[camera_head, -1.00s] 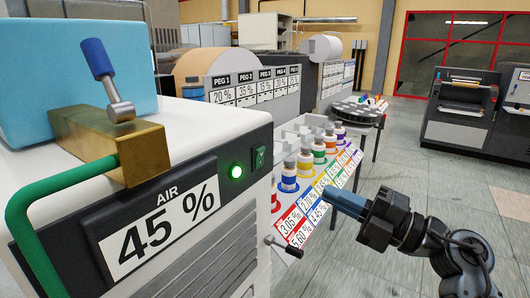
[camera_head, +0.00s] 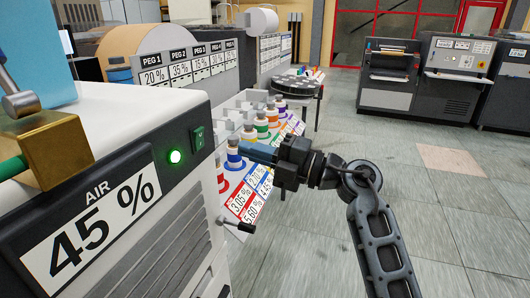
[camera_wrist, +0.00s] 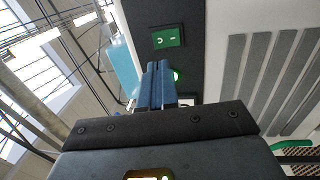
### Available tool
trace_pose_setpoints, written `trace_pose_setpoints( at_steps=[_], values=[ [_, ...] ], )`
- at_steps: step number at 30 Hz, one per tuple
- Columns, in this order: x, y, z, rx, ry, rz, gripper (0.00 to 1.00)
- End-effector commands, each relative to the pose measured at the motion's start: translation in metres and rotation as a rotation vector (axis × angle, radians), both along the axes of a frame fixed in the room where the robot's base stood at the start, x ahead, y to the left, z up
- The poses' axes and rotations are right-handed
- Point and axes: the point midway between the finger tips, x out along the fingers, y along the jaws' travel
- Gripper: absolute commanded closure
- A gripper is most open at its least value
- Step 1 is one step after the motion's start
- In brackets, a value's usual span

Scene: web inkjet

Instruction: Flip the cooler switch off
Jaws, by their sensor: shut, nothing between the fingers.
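The cooler (camera_head: 131,115) is a white cabinet with a dark front panel at the left of the head view. Its switch is a small green rocker (camera_head: 198,138) on that panel, right of a lit green lamp (camera_head: 175,156). In the wrist view the switch (camera_wrist: 168,38) shows just beyond my fingertips, with the lamp (camera_wrist: 176,76) partly hidden behind them. My gripper (camera_head: 247,150) is shut and empty, its blue fingers pointing left toward the panel. The fingers (camera_wrist: 158,70) appear apart from the switch. Which way the rocker is tipped I cannot tell.
A rack of bottles with coloured bands (camera_head: 262,127) stands behind my gripper. A crank handle (camera_head: 240,226) sticks out from the cabinet's side below it. An AIR 45 % sign (camera_head: 85,222) is on the panel. The floor at right (camera_head: 440,215) is clear.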

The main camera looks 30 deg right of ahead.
Motion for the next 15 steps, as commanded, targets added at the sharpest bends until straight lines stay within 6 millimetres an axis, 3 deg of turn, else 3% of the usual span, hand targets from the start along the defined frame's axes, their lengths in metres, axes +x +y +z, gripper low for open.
trace_pose_setpoints(
  at_steps=[9, 15],
  values=[
    [0.048, 0.035, 0.009, 0.000, -0.001, 0.001, 1.00],
    [0.065, 0.047, 0.012, 0.001, -0.001, 0.000, 1.00]
  ],
)
